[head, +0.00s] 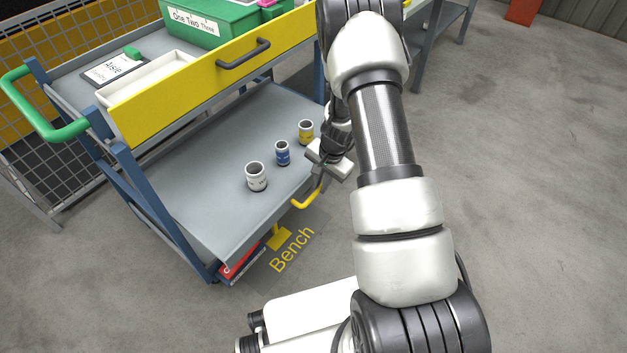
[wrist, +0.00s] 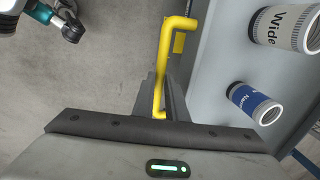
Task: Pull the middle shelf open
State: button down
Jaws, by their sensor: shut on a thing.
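The middle shelf (head: 190,190) is a grey tray under the yellow-fronted top drawer of a blue-framed cart. My gripper (head: 322,182) is at that handle, partly hidden by my arm in the head view. In the wrist view my gripper (wrist: 161,100) is shut on the handle (wrist: 164,68), with the shelf (wrist: 212,65) to its right.
The yellow top drawer (head: 190,85) has a dark handle (head: 243,54) and holds a white tray. A green bin (head: 205,22) stands behind. A green push bar (head: 45,130) juts out at left. A red item (head: 240,262) lies low under the shelf.

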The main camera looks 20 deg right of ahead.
jog(key=shift+s+d, duration=0.2)
jog(key=shift+s, duration=0.1)
jog(key=c, duration=1.8)
grip_release()
jog(key=shift+o, duration=0.2)
notch_tip(320, 180, up, 17)
jog(key=s+d+p, duration=0.2)
jog(key=p, duration=0.2)
jog(key=shift+s+p, duration=0.3)
jog(key=shift+s, duration=0.1)
jog(key=shift+r, duration=0.15)
